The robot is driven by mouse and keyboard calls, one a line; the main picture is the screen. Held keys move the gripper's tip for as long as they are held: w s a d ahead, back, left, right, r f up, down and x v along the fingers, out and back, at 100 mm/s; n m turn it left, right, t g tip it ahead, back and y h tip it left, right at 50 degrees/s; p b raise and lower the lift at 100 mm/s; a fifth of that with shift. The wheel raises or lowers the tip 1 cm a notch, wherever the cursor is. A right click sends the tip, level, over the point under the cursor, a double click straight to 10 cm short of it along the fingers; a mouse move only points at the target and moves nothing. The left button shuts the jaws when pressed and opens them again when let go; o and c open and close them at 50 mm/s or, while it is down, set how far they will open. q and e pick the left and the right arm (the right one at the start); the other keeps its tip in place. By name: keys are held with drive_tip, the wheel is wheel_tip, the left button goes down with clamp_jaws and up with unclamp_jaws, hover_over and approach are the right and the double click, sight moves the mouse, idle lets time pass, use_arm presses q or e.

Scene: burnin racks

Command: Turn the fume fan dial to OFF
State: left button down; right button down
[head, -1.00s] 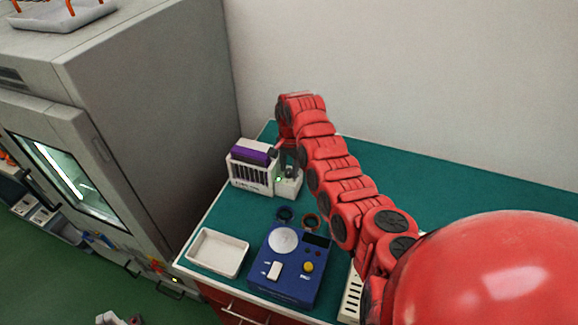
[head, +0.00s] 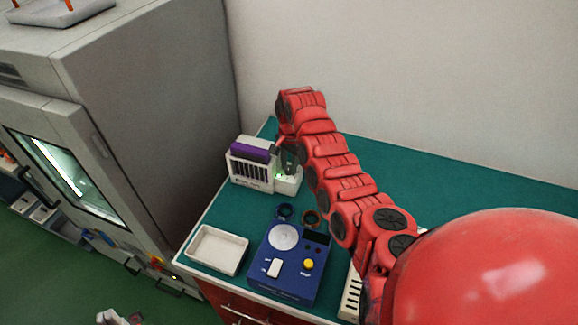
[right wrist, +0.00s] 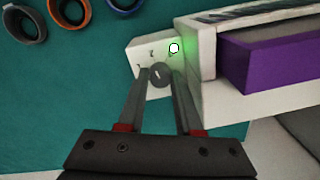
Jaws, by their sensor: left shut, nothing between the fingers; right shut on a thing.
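The fume fan (head: 251,175) is a white box with a purple top panel and dark front slots, at the far left of the green bench. Its white control base (right wrist: 147,51) carries a small round grey dial (right wrist: 160,77) and a lit green lamp (right wrist: 174,48). The marks around the dial are too small to read. My right gripper (right wrist: 160,76) is shut on the dial, one finger on each side; it also shows in the head view (head: 288,161). My left gripper (head: 118,317) is shut and empty, low at the left, partly cut off by the frame edge.
A blue device (head: 290,264) with a round plate, white switch and yellow knob stands near the front edge. A white tray (head: 217,249) is left of it. Several rings (right wrist: 70,8) lie behind it. A large grey cabinet (head: 150,110) stands left of the bench.

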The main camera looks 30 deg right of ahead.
drive_tip(key=n+b, duration=0.3)
drive_tip(key=b, duration=0.1)
drive_tip(key=n+b, duration=0.2)
drive_tip(key=shift+f+n, duration=0.3)
drive_tip(key=n+b, duration=0.3)
drive_tip(key=n, duration=0.1)
drive_tip(key=shift+r+n, duration=0.15)
drive_tip(key=shift+n, duration=0.15)
drive_tip(key=n+b, duration=0.3)
drive_tip(key=n, duration=0.1)
drive_tip(key=shift+w+b, duration=0.1)
drive_tip(key=shift+b, duration=0.2)
drive_tip(key=n+b, duration=0.1)
drive_tip(key=n, duration=0.1)
drive_tip(key=shift+n+g, duration=0.3)
drive_tip(key=shift+n, duration=0.1)
drive_tip(key=shift+r+n+b, duration=0.1)
drive_tip(key=shift+n+b, duration=0.45)
drive_tip(key=shift+n, duration=0.55)
drive_tip(key=c, duration=0.9)
unclamp_jaws()
drive_tip(key=shift+o, duration=0.2)
